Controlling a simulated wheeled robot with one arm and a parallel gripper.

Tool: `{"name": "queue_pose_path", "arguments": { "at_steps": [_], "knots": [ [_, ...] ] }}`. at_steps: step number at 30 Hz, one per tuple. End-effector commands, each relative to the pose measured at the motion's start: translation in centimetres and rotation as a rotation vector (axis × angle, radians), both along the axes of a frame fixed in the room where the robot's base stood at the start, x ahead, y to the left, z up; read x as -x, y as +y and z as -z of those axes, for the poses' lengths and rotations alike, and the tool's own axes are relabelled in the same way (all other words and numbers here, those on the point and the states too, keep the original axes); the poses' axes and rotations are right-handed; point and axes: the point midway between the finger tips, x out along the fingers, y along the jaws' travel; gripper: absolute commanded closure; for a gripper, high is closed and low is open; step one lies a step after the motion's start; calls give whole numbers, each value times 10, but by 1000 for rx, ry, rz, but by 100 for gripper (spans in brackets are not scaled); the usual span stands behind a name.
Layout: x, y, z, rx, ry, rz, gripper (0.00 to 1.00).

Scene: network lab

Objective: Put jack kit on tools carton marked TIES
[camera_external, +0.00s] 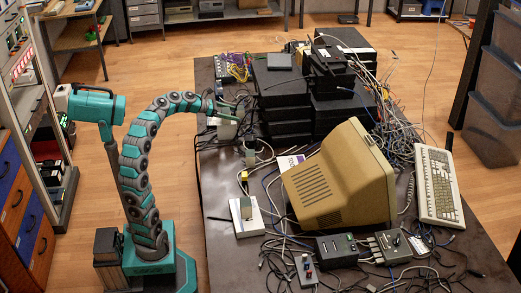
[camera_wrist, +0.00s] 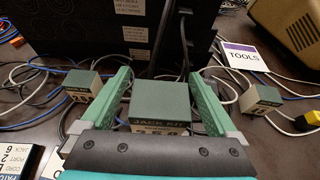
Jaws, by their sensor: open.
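In the wrist view the jack kit (camera_wrist: 158,104), a small green-topped box with JACK KIT on it, lies between the two green fingers of my open gripper (camera_wrist: 160,76). A gap shows on each side of it. In the outside view my gripper (camera_external: 238,107) is over the table's left part, above a pale box (camera_external: 228,130). A white and purple piece marked TOOLS (camera_wrist: 243,57) lies to the right of the fingers; it also shows beside the monitor (camera_external: 290,163). I read no TIES mark in either view.
Similar small boxes stand left (camera_wrist: 84,84) and right (camera_wrist: 260,98) of my fingers; their labels are unreadable. A black labelled unit (camera_wrist: 110,30) stands just beyond. Loose cables cover the table. A beige monitor (camera_external: 340,180) and a white piece (camera_external: 240,222) stand nearer the front.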

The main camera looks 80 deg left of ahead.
Motion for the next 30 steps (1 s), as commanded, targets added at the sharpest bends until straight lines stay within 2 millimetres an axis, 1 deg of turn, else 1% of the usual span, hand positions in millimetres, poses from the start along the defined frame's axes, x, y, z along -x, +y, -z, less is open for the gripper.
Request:
{"name": "queue_pose_path", "arguments": {
  "at_steps": [5, 6, 8, 11, 12, 15, 21, 25, 30],
  "knots": [
    [0, 0, -1, -3, 0, -1, 6],
    [2, 0, -4, -3, 0, -1, 6],
    [10, 1, -9, -2, -2, -2, 6],
    [27, 1, -17, -2, -3, -3, 6],
    [30, 0, -23, -4, -2, -1, 6],
    [28, 0, -45, -6, -1, 1, 6],
    [27, 0, -74, -4, -2, 0, 6],
    [28, 0, -82, -2, -1, 0, 6],
    [28, 0, -84, 0, 0, 0, 6]
  ]
}}
